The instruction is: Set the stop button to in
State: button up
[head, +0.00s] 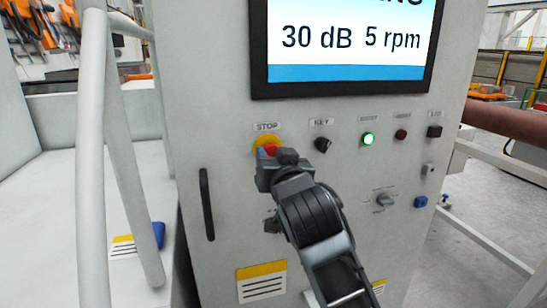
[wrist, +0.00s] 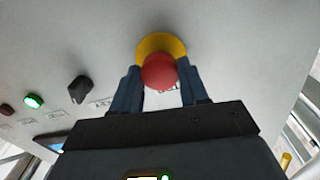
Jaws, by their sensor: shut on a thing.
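The stop button is a red mushroom head (head: 270,149) on a yellow round base (head: 262,142), under the STOP label on the grey cabinet front. My gripper (head: 272,157) is at the button and covers its lower part in the head view. In the wrist view the red head (wrist: 159,71) sits between my two fingers, one on each side, with the yellow base (wrist: 160,45) behind it. The fingers are shut on the button. I cannot tell from these views whether the button is in or out.
Right of the button are a black key switch (head: 322,145), a lit green button (head: 368,139) and a dark red button (head: 401,134). A screen (head: 345,45) is above. A black door handle (head: 207,204) is lower left. A grey rail (head: 97,150) stands at left.

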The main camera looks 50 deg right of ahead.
grip_shut()
jog(key=shift+w+d, duration=0.3)
jog(key=shift+w, duration=0.15)
jog(key=o, duration=0.6)
grip_release()
jog(key=shift+b+v, duration=0.7)
jog(key=shift+v, duration=3.15)
